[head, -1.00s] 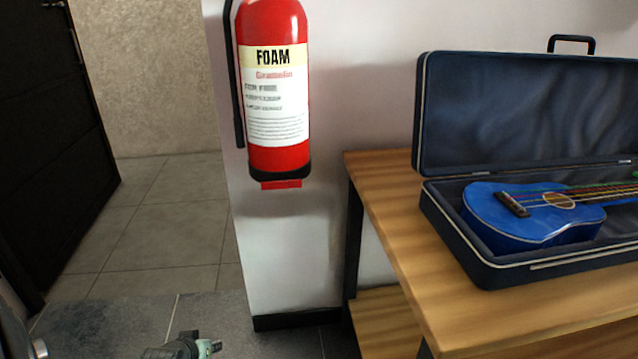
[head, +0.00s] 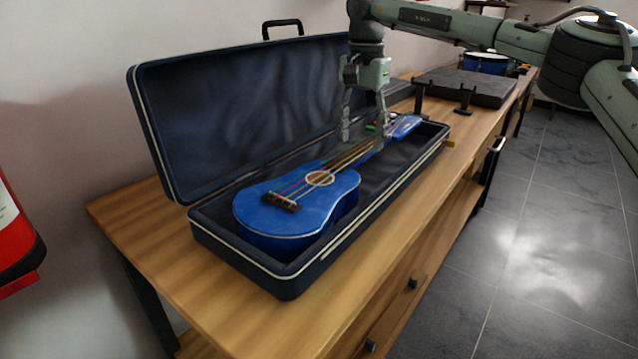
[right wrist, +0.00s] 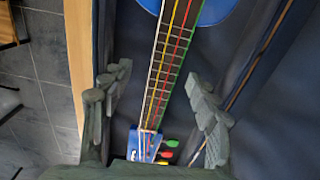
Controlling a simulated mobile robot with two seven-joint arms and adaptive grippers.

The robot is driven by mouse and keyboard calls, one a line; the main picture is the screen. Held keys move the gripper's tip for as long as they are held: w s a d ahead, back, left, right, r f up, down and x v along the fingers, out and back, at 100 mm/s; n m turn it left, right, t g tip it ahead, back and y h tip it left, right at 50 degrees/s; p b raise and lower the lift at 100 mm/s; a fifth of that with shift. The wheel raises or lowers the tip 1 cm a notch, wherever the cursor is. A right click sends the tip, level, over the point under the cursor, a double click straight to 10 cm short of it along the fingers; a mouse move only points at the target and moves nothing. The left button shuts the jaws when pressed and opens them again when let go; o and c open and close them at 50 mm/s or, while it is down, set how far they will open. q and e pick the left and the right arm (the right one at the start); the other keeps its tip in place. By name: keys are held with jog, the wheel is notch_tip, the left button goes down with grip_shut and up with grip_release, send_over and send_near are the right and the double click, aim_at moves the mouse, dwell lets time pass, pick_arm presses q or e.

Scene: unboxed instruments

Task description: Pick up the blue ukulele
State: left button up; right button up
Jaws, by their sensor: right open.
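The blue ukulele (head: 300,205) lies face up in an open dark blue case (head: 200,225) on a wooden table. Its body is at the near left end of the case and its neck runs away to the upper right. My right gripper (head: 363,142) points down over the neck, with its fingers apart. In the right wrist view the neck (right wrist: 170,65) runs between the two open fingers (right wrist: 160,115), and the blue headstock with coloured tuning pegs is near the palm. I cannot tell whether the fingers touch the neck. My left gripper is not in view.
The raised case lid (head: 240,110) stands behind the ukulele, close to my right gripper. A flat dark case (head: 465,88) and a blue drum (head: 486,63) are farther along the table (head: 150,235). A red fire extinguisher (head: 15,235) is at the left edge. Open floor lies to the right.

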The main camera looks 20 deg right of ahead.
aim_at(356, 152)
jog(key=f, duration=0.3)
jog(key=a+f, duration=0.1)
jog(key=f, duration=0.1)
jog(key=shift+c, duration=0.6)
jog(key=c, duration=1.2)
